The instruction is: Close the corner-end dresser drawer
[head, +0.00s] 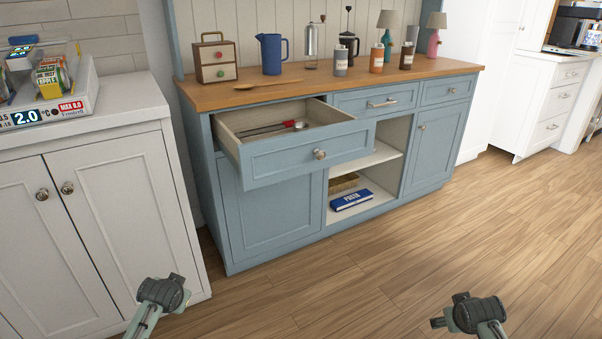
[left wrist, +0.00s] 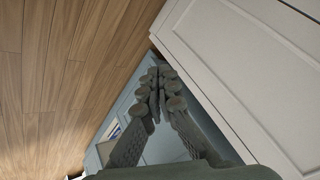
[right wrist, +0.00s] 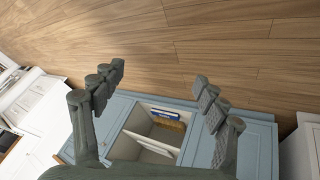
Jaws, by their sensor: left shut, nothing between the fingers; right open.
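The blue dresser (head: 270,220) stands ahead with a wooden top. Its left drawer (head: 300,155), at the end by the white cabinet, is pulled out and has a round knob (head: 320,154) on its front. A red-and-metal utensil (head: 272,129) lies inside it. My left gripper (head: 168,290) is low at the front left, in front of the white cabinet, apart from the drawer; the left wrist view shows its fingers (left wrist: 157,92) together and empty. My right gripper (head: 470,311) is low over the floor at the right; the right wrist view shows its fingers (right wrist: 158,85) spread and empty.
The other two top drawers (head: 388,102) are shut. Below are open shelves with a blue book (head: 351,200). A white cabinet (head: 90,210) stands at left. The wooden floor (head: 400,250) in front is clear.

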